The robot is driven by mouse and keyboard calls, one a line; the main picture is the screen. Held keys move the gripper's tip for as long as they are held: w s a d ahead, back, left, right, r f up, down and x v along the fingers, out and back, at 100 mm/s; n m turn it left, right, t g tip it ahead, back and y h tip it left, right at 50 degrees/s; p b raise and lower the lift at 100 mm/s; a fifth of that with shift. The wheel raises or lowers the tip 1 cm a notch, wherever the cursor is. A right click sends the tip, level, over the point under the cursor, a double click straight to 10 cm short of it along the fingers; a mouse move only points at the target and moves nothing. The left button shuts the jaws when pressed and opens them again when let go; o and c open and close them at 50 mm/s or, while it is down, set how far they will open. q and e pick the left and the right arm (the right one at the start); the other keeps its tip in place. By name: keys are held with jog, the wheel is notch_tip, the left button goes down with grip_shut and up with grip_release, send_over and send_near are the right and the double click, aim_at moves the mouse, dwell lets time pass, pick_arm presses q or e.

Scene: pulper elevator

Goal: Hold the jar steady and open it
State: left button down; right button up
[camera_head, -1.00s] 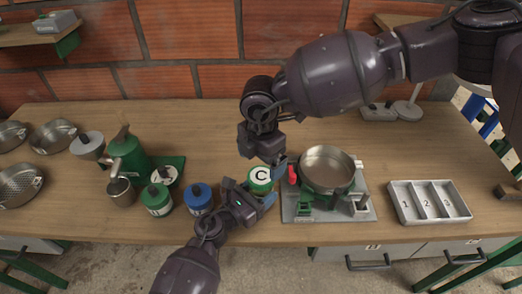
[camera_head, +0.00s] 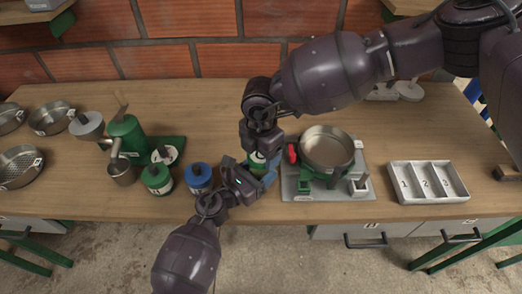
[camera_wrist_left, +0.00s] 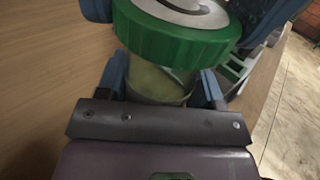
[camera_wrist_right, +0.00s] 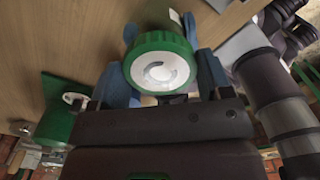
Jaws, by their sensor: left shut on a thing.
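The jar has a green lid with a white top marked C and a pale body. It stands on the table left of the scale-like stand, mostly hidden in the head view (camera_head: 255,160). My left gripper (camera_head: 258,176) is shut on the jar body from the front; the left wrist view shows its blue fingers on both sides of the body, below the lid (camera_wrist_left: 170,40). My right gripper (camera_head: 263,152) is above the jar, pointing down. In the right wrist view its fingers stand apart on either side of the lid (camera_wrist_right: 160,65), very close to it.
A stand with a metal pan (camera_head: 326,148) is just right of the jar. A blue-lidded jar (camera_head: 198,177) and a green-lidded jar (camera_head: 157,178) stand to the left, near a green grinder (camera_head: 127,135). A numbered tray (camera_head: 428,182) lies at the right.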

jog(key=c, duration=0.3)
jog(key=n, duration=0.5)
jog(key=shift+n, duration=0.4)
jog(key=n, duration=1.2)
jog(key=shift+r, duration=0.1)
jog(key=n, duration=2.3)
jog(key=shift+n, duration=0.4)
jog(key=n, duration=1.2)
